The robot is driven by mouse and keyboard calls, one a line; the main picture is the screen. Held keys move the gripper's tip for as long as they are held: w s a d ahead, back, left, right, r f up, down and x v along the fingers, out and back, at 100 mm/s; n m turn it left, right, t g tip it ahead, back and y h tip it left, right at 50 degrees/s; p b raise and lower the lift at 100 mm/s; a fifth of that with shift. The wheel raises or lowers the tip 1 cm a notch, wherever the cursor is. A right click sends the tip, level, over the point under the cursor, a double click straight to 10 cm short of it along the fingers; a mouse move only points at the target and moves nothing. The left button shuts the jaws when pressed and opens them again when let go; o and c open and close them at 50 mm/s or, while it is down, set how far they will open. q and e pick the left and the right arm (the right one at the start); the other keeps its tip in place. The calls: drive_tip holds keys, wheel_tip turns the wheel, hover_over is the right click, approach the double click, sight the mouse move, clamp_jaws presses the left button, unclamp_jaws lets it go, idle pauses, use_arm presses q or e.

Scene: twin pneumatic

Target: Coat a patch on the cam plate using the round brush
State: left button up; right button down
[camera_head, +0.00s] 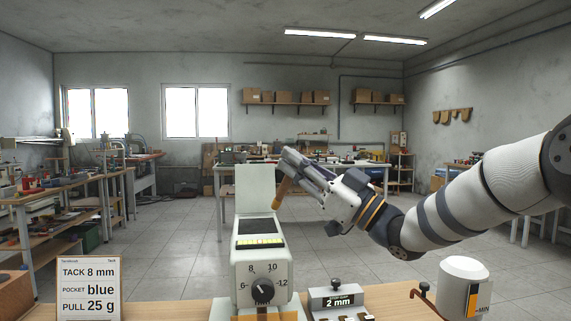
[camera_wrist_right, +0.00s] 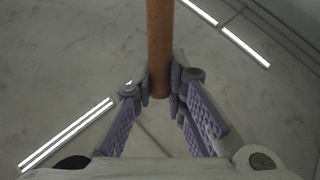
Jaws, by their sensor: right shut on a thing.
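My right gripper (camera_head: 293,168) is raised near the upright pale panel of the bench device. It is shut on a brown rod-like handle (camera_head: 281,193), likely the round brush, which slants down to the left. In the right wrist view the finger pads (camera_wrist_right: 160,85) close around the brown handle (camera_wrist_right: 159,45). The bristles cannot be made out in either view. No cam plate can be clearly identified. My left gripper is not in view.
The pale device (camera_head: 248,270) with a numbered dial (camera_head: 262,290) stands on the wooden bench (camera_head: 170,310). A sign (camera_head: 89,288) stands at left. A "2 mm" block (camera_head: 336,300) and a white canister (camera_head: 463,285) are at right. Open floor lies behind the bench.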

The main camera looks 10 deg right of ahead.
drive_tip(key=shift+a+r, duration=0.1)
drive_tip(key=shift+r, duration=2.95)
drive_tip(key=shift+r, duration=1.5)
drive_tip(key=a+r+m+g+h, duration=0.1)
drive_tip(key=a+h, duration=0.1)
drive_tip(key=a, duration=0.6)
drive_tip(key=f, duration=0.4)
drive_tip(key=shift+w+a+f, duration=0.2)
drive_tip(key=shift+w+f, duration=0.1)
drive_tip(key=shift+f, duration=0.05)
